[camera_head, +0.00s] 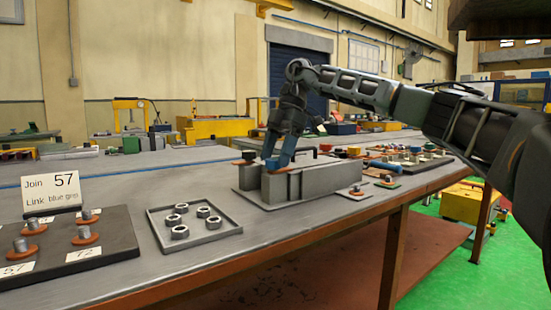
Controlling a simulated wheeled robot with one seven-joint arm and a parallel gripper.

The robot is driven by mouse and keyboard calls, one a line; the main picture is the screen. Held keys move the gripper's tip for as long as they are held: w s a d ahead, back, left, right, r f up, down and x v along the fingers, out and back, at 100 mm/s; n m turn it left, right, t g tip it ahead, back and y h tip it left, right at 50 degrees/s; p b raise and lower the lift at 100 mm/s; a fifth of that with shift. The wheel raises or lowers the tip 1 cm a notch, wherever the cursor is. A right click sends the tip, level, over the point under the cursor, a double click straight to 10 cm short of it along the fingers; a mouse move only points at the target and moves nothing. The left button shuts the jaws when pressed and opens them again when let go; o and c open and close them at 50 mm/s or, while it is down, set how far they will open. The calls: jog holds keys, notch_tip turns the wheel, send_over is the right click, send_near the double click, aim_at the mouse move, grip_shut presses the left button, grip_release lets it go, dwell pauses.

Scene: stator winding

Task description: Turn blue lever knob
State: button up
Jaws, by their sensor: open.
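My gripper (277,165) points down over a grey block fixture (318,180) at the middle of the long table. Its two blue fingers are apart, and their tips are close to orange parts on top of the block. I cannot tell whether they touch anything. No blue lever knob is clear at the gripper; the fingers may hide one. A blue, handle-like part (384,166) lies to the right of the block, but I cannot tell whether it is the lever knob.
A shallow tray (208,241) holds several nuts left of the block. Small parts crowd the table's right side. Bare table lies behind the tray.

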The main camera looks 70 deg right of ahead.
jog(key=shift+a+f, duration=0.1)
jog(key=shift+f, duration=0.2)
jog(key=shift+r, duration=0.1)
jog(key=c, duration=1)
